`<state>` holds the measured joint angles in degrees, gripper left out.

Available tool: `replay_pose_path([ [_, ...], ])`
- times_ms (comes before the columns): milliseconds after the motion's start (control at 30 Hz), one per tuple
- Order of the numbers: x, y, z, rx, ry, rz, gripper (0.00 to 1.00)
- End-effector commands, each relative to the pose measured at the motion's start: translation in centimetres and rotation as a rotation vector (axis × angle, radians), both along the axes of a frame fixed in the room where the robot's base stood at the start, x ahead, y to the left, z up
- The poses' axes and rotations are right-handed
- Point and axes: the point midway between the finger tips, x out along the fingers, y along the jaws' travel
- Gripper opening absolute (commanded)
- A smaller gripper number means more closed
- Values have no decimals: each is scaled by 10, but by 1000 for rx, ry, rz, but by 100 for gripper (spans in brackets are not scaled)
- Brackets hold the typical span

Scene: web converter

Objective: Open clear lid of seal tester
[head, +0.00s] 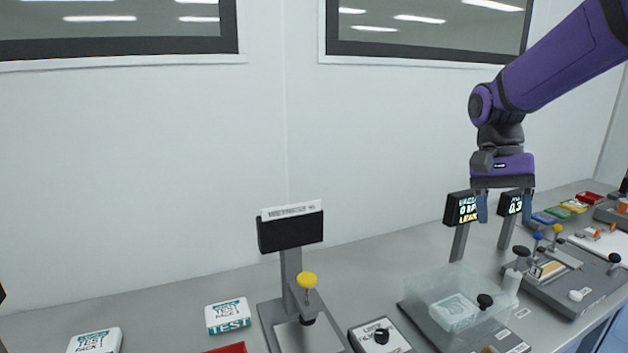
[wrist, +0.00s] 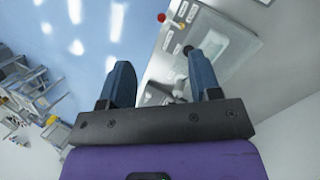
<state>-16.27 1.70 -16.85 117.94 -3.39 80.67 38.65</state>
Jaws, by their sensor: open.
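The seal tester (head: 430,322) stands at the right front of the bench in the head view. Its clear lid (head: 425,288) is a see-through box down over a white pack (head: 453,312). A black knob (head: 486,301) shows at the lid's right side. In the wrist view the clear lid (wrist: 243,50) is at upper right, with the dark knob (wrist: 188,50) near the right finger. My gripper (head: 505,208) is open and empty, its fingers pointing down, well above and behind the lid. Its two blue fingers (wrist: 160,65) also show in the wrist view. Nothing touches the lid.
Another device with knobs (head: 575,285) is right of the tester. A sealing press with a yellow knob (head: 307,280) and a scale-like box (head: 380,338) are to its left.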

Motion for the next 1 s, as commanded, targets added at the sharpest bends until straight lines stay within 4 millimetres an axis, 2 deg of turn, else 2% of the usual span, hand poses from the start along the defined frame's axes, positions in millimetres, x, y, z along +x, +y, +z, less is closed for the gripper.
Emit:
replay_pose_path([
  [200, -35, -2, 18, 83, -145, 117, 57],
  [500, -81, 0, 33, 137, -347, 292, 57],
  [1000, -153, 10, 39, 86, -666, 589, 57],
])
